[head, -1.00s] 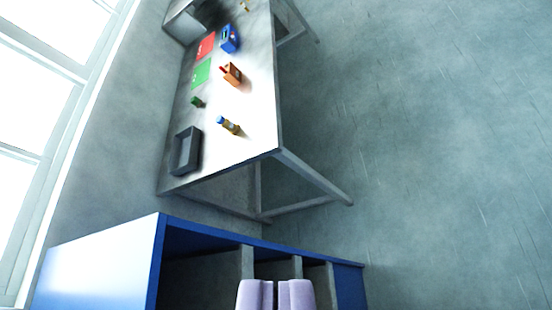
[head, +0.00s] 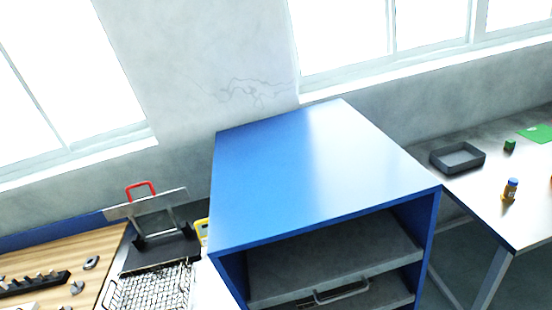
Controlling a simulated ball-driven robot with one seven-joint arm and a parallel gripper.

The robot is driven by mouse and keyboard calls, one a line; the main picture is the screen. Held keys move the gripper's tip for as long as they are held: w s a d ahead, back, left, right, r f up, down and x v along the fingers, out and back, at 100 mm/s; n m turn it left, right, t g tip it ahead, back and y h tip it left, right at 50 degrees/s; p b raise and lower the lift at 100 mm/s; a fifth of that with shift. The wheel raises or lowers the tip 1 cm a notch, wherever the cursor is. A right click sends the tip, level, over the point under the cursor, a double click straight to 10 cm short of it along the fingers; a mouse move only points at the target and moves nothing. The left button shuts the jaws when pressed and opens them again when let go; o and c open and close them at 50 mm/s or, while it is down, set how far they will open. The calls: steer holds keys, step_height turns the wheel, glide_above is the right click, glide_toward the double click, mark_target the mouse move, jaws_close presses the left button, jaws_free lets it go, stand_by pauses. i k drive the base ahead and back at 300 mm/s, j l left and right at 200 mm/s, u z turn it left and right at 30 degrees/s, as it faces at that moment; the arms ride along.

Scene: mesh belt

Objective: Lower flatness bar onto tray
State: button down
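A grey bar (head: 146,204) with a red handle (head: 140,190) stands raised at the lower left, on a dark stand with uprights; it looks like the flatness bar. In front of it lies a wire-mesh tray (head: 150,290), cut off by the bottom edge of the picture. The bar is behind and above the tray, apart from it. My gripper does not show now, so its state and its place relative to the bar cannot be seen.
A blue cabinet (head: 300,185) with open shelves stands right of the tray. A wooden table (head: 60,258) with small metal parts is at left. A grey table (head: 515,215) at right bears a dark tray (head: 457,157) and a bottle (head: 510,189). Something yellow (head: 202,229) sits beside the stand.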

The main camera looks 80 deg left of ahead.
mark_target(130, 209)
steer(key=u, duration=3.15)
